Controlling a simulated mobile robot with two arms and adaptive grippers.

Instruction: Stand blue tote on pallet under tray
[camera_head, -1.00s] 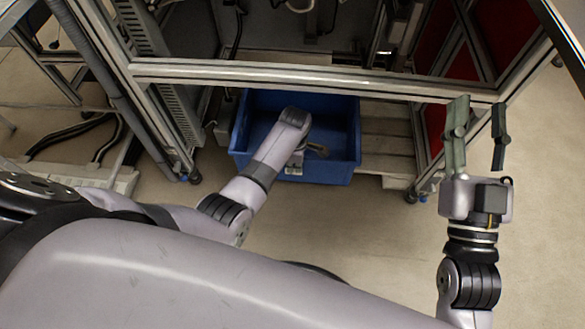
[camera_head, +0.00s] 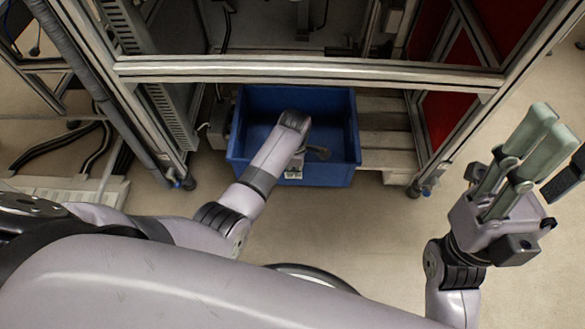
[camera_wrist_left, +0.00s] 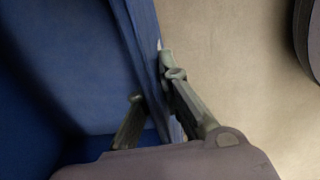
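The blue tote (camera_head: 335,175) stands upright below the metal frame's crossbar, over or against the slatted wooden pallet (camera_head: 388,140); its underside is hidden. My left gripper (camera_head: 308,155) is at the tote's near wall. In the left wrist view the fingers of the left gripper (camera_wrist_left: 152,85) lie on either side of the tote's wall (camera_wrist_left: 150,60), one inside and one outside, and look closed on it. My right gripper (camera_head: 552,160) is raised at the far right, open and empty, away from the tote. I cannot pick out a tray for certain.
The metal crossbar (camera_head: 300,72) runs above the tote. Frame posts with feet stand on both sides, the right foot (camera_head: 420,188) beside the pallet. Black cables (camera_head: 95,145) lie on the left floor. The floor (camera_head: 345,225) in front is clear.

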